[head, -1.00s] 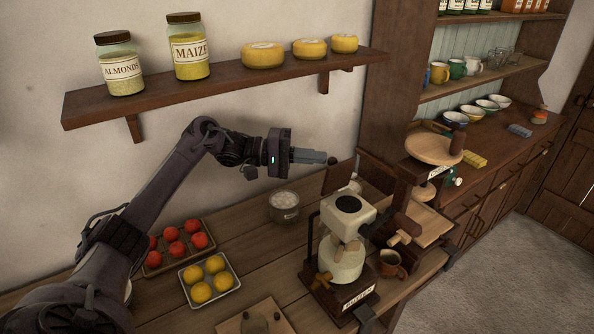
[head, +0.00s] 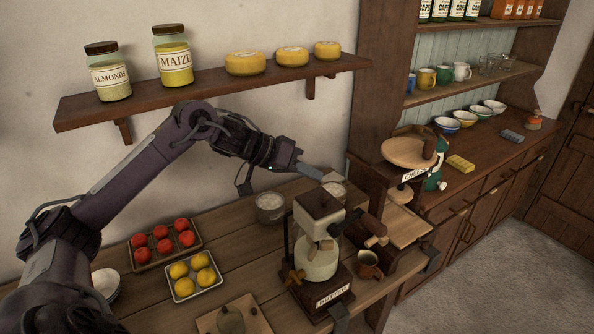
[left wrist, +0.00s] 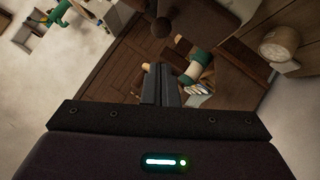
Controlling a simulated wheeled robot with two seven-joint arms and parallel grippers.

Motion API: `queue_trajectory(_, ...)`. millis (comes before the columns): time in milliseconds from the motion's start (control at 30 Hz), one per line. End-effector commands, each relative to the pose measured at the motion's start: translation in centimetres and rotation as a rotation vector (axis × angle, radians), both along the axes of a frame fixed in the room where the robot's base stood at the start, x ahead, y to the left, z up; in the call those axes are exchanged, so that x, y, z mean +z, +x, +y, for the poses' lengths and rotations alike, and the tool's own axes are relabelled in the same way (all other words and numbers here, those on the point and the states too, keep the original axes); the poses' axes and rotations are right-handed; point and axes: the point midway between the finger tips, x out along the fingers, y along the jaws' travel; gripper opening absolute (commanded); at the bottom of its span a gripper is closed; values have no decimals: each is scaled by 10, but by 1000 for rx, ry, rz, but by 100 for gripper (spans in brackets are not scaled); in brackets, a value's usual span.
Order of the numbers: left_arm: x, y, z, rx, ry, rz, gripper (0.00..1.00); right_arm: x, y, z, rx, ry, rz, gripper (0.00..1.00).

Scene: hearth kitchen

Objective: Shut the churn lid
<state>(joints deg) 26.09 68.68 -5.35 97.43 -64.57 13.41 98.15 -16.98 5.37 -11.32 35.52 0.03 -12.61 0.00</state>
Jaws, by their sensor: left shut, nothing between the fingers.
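The butter churn (head: 316,262) stands on the worktop, a cream body on a dark wooden base labelled BUTTER. Its brown wooden lid (head: 307,204) lies down over the top, and the pale top face and round dark opening are covered. A dark round knob sits on the lid. My left gripper (head: 318,174) is shut and empty, just above and behind the lid, apart from it as far as I can tell. Its closed fingers (left wrist: 160,85) also show in the left wrist view. My right gripper is not in view.
Trays of tomatoes (head: 195,251) and yellow fruit (head: 194,297) lie to the left. A shelf (head: 220,92) with jars and cheeses hangs above.

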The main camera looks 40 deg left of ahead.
Motion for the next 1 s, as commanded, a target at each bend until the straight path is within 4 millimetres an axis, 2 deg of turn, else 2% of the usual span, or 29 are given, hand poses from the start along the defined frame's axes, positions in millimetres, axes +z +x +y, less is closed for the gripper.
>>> queue_trajectory(33,-7,-5,-3,-1,15,-2,0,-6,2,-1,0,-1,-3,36)
queue_trajectory(233,-9,-13,-15,-1,6,-2,0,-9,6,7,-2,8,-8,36)
queue_trajectory(467,-14,-17,-23,0,4,-1,0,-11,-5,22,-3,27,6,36)
queue_trajectory(600,-17,-18,-26,1,3,-2,0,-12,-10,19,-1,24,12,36)
queue_trajectory(1000,-19,-19,-28,0,3,-1,0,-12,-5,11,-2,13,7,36)
